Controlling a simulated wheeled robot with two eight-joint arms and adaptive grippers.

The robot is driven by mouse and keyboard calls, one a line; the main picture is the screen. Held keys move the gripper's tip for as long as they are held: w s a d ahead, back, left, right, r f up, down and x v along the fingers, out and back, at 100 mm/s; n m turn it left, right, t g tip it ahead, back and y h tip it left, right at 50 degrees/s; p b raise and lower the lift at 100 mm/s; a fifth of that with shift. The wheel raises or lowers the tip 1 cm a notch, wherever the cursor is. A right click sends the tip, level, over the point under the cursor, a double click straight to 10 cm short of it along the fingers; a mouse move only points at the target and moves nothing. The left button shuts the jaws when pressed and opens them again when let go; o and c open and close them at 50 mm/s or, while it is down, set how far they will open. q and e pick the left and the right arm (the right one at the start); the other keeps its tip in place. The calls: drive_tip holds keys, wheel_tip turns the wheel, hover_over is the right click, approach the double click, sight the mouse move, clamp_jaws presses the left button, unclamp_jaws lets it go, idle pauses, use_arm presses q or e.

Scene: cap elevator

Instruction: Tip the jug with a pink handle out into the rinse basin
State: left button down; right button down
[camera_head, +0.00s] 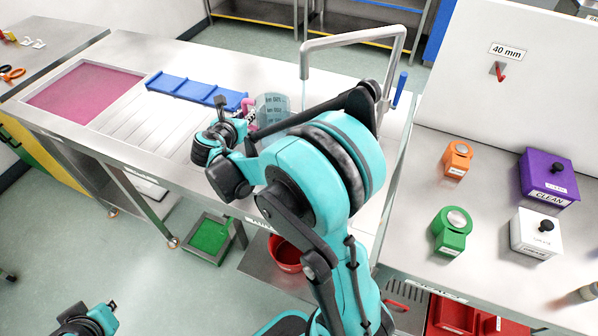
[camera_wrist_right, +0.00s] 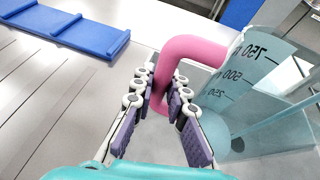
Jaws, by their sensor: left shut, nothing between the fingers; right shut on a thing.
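The jug (camera_head: 272,106) is clear bluish with dark volume marks and a pink handle (camera_head: 248,107). It stands roughly upright near the tap. In the right wrist view, the jug (camera_wrist_right: 250,85) is at the right, and its pink handle (camera_wrist_right: 190,48) runs between the fingers. My right gripper (camera_wrist_right: 165,105) is shut on the handle; in the head view it (camera_head: 243,122) is left of the jug. My left gripper (camera_head: 108,308) is shut and empty at the bottom left, low over the floor. The rinse basin is not clearly seen; my right arm hides the counter below the tap.
A grey tap (camera_head: 350,38) arches over the jug, with a thin stream or rod below its spout. A blue rack (camera_head: 190,90) lies left of the jug, and a pink recessed panel (camera_head: 85,92) is further left. Several coloured blocks stand on the right counter (camera_head: 420,150).

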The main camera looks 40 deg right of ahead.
drive_tip(key=shift+r, duration=0.15)
drive_tip(key=p+v, duration=0.1)
drive_tip(key=v, duration=0.2)
drive_tip(key=p+v, duration=0.1)
drive_tip(key=v, duration=0.1)
drive_tip(key=shift+s+d+r+p, duration=0.15)
drive_tip(key=shift+s+r+p, duration=0.2)
drive_tip(key=shift+s+r, duration=0.1)
drive_tip(key=s+a+f+n+t+y, duration=0.1)
drive_tip(key=a+n+y, duration=0.1)
drive_tip(key=a, duration=0.2)
drive_tip(key=s+a+f+n+t+y, duration=0.1)
drive_tip(key=a+n+t+y, duration=0.1)
drive_tip(key=a, duration=0.2)
drive_tip(key=s+a+f+n+t+y, duration=0.1)
drive_tip(key=s+a+n+y, duration=0.1)
drive_tip(key=a, duration=0.2)
drive_tip(key=shift+a+f+n, duration=0.25)
drive_tip(key=shift+a+n, duration=0.1)
drive_tip(key=shift+n, duration=0.05)
